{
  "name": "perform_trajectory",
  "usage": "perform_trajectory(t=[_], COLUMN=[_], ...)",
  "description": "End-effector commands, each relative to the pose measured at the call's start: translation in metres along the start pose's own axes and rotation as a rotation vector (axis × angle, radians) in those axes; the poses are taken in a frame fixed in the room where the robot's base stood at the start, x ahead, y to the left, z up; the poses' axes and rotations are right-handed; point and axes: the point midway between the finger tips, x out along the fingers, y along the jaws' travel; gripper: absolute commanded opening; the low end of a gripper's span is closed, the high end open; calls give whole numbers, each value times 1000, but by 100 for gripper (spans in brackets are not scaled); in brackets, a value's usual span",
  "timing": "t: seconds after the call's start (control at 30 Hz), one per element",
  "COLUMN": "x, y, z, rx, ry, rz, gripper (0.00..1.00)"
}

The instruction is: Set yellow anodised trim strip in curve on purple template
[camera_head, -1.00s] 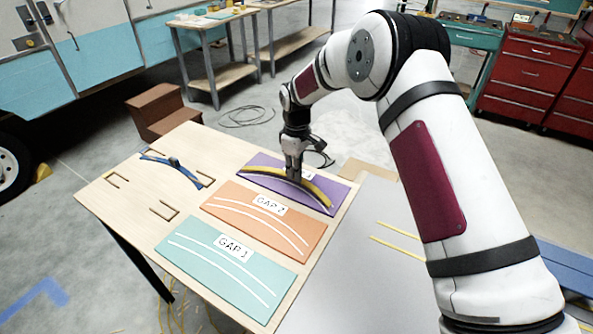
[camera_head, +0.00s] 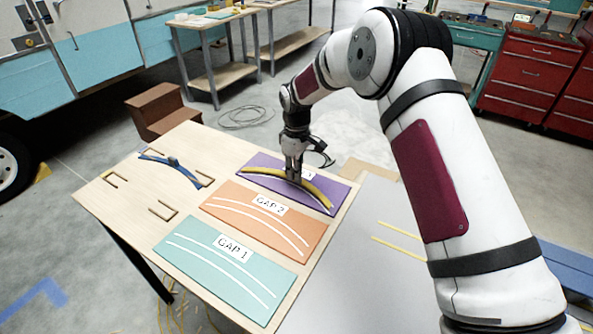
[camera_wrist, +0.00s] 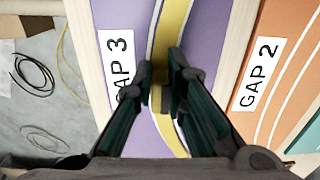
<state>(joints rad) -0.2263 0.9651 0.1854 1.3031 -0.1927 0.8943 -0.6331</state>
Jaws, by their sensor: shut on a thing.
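The yellow trim strip (camera_head: 318,188) is a thin curved bow over the purple template (camera_head: 335,186), which is labelled GAP 3. My gripper (camera_head: 293,177) is shut on the strip near its middle, fingers pointing down. In the wrist view the strip (camera_wrist: 172,30) passes between the fingertips (camera_wrist: 161,72). The purple template (camera_wrist: 215,30) shows on both sides of it. A white curved line shows beside the strip, so the strip covers only part of the marking. I cannot tell whether the strip touches the template.
An orange GAP 2 template (camera_head: 225,202) and a teal GAP 1 template (camera_head: 205,262) lie nearer on the wooden table (camera_head: 135,222). A blue curved piece (camera_head: 184,170) with a knob lies at left among small brackets. Thin yellow strips (camera_head: 392,246) lie on the grey surface at right.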

Motion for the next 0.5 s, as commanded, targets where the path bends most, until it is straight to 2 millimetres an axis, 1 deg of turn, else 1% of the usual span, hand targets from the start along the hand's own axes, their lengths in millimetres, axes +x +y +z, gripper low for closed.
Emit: perform_trajectory(t=[0.5], x=[7], y=[0], z=[0], rx=[0], ry=[0], rz=[1], gripper=[0])
